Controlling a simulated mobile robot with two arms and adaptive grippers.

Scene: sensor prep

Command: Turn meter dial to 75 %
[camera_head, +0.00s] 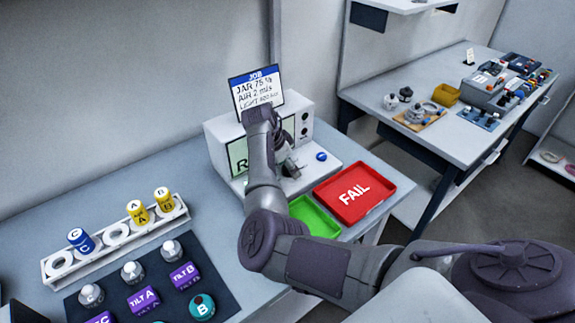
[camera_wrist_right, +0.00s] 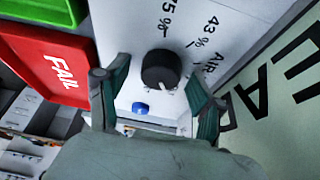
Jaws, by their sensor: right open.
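The meter is a white box (camera_head: 218,136) with a sloped front, at the back of the bench in the head view. Its dial is a round black knob (camera_wrist_right: 160,70) in the right wrist view, with a small light mark at its lower right edge. A label ending in "5 %" (camera_wrist_right: 167,18), cut off by the frame, and "43 %" (camera_wrist_right: 208,32) are printed near it. My right gripper (camera_wrist_right: 158,82) is open, one finger on each side of the knob; contact cannot be told. In the head view my right arm hides the dial. My left gripper is out of view.
A job card (camera_head: 257,90) reading "JAR 75 %" stands on the meter. A blue button (camera_head: 321,156) is beside the dial. A red FAIL tray (camera_head: 378,192) and a green tray (camera_head: 318,222) lie in front. A white rack (camera_head: 88,262) with jars stands left.

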